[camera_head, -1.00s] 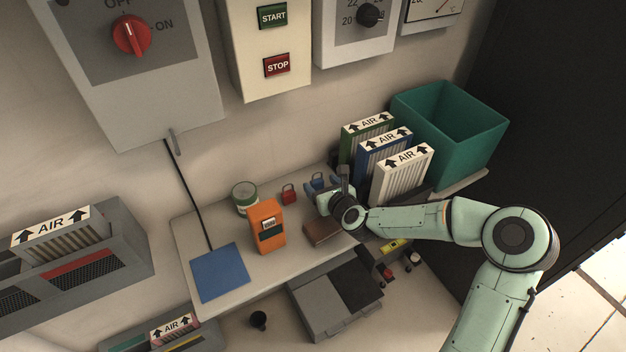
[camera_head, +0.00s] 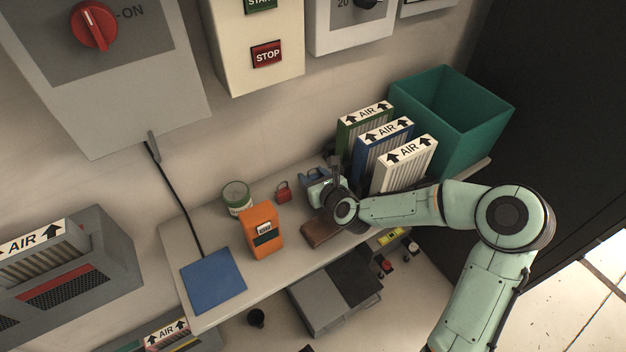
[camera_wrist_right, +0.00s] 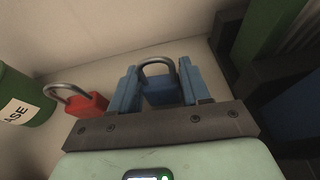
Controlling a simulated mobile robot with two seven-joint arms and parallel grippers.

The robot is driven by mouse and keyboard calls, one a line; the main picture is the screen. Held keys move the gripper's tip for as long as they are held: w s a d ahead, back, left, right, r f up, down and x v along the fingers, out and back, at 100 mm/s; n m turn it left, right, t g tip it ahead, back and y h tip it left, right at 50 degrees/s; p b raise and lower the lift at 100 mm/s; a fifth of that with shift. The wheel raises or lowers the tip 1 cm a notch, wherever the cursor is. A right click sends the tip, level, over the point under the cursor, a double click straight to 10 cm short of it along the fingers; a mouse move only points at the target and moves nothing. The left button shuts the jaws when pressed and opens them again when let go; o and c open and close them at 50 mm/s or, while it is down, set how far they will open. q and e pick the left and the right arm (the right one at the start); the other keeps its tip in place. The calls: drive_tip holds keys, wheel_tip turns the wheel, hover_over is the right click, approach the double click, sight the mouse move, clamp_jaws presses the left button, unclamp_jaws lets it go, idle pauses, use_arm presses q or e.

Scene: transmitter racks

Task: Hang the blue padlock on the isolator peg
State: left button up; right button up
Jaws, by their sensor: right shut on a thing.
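The blue padlock (camera_wrist_right: 160,92), with its grey shackle upright, is between the two blue fingers of my right gripper (camera_wrist_right: 160,86) in the right wrist view. My right gripper (camera_head: 313,176) is shut on it at the back of the shelf; in the head view the fingers and padlock are hard to tell apart. My left gripper is out of view.
A red padlock (camera_head: 283,194), a green-and-white tin (camera_head: 237,199) and an orange device (camera_head: 262,230) stand left of the gripper. A brown block (camera_head: 320,232) lies in front. Air filters (camera_head: 405,165) and a green bin (camera_head: 465,125) stand right.

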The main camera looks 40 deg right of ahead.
sight(313, 168)
wheel_tip(313, 168, up, 11)
drive_tip(key=p, duration=0.7)
drive_tip(key=shift+d, duration=0.1)
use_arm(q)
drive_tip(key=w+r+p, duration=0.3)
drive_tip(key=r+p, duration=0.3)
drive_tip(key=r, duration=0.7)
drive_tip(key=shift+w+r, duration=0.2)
use_arm(e)
wheel_tip(313, 168, up, 9)
